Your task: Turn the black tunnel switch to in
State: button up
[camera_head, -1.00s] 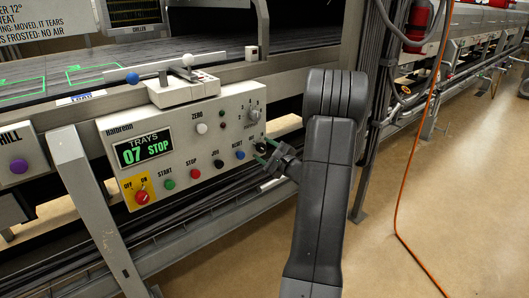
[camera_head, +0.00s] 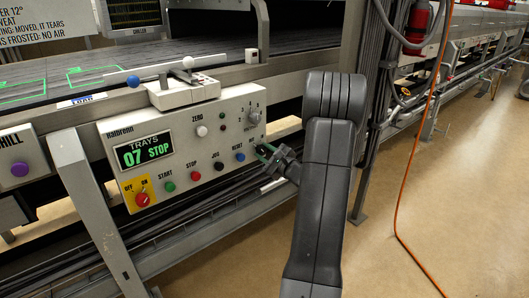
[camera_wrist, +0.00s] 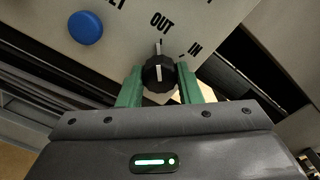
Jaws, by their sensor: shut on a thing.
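The black tunnel switch (camera_wrist: 159,73) is a round knob with a white pointer line on the control panel. In the wrist view its line points up toward the OUT label (camera_wrist: 161,22); the IN label (camera_wrist: 195,48) is to the right. The two green fingers of my gripper (camera_wrist: 159,86) are shut on the knob, one on each side. In the head view my gripper (camera_head: 264,152) is at the panel's lower right corner, and it largely hides the switch there.
The panel (camera_head: 206,140) also has a red main switch (camera_head: 142,199), green START (camera_head: 168,187), red STOP (camera_head: 194,174), black JOG (camera_head: 219,165) and blue RESET (camera_head: 240,157) buttons, close left of my gripper. A metal frame post (camera_head: 95,205) stands at left. Open floor is at right.

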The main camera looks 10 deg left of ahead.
jog(key=m+p, duration=0.2)
jog(key=m, duration=0.2)
jog(key=shift+r, duration=0.15)
jog(key=m+p, duration=0.3)
jog(key=m, duration=0.1)
jog(key=shift+m, duration=0.3)
jog(key=m+p, duration=0.3)
jog(key=m, duration=0.1)
jog(key=shift+m, duration=0.3)
jog(key=shift+m+p, duration=1.2)
jog(key=shift+m, duration=0.5)
jog(key=o, duration=1)
jog(key=shift+c, duration=0.2)
jog(key=shift+s+d, duration=0.1)
jog(key=p+v, duration=0.1)
jog(key=v, duration=1.2)
jog(key=shift+s+d, duration=0.2)
jog(key=shift+d, duration=0.05)
jog(key=shift+a, duration=0.1)
